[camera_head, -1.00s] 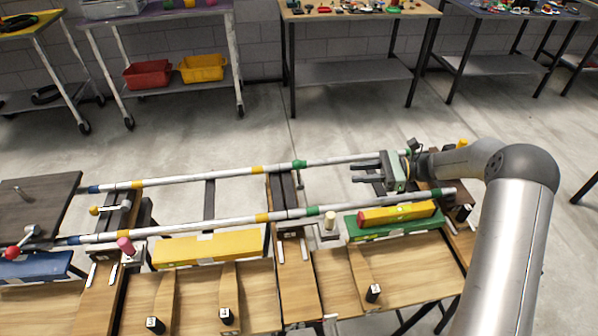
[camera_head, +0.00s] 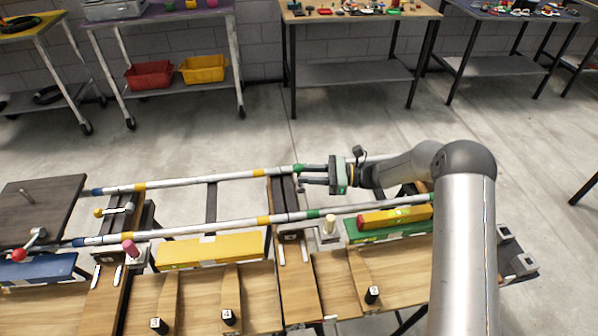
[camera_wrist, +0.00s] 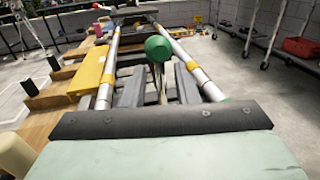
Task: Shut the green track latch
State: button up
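The green ball knob of the track latch (camera_wrist: 158,48) stands ahead of my gripper in the wrist view, between the two rails, with a thin stem below it. In the head view I cannot separate it from the green band on the far rail. My gripper (camera_head: 304,175) is beside the far rail near that band, pointing left along the track. Its two fingers are apart, and the knob appears close to their tips. I cannot tell whether they touch it.
The far rail (camera_head: 220,178) and near rail (camera_head: 240,221) run along the bench. A yellow-knobbed latch (camera_head: 97,212) and a red-knobbed one (camera_head: 20,254) stand to the left. A yellow block (camera_head: 210,250), a cream peg (camera_head: 330,225) and a green level case (camera_head: 390,230) lie along the near side.

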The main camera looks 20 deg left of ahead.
jog(key=shift+x, duration=1.4)
grip_shut()
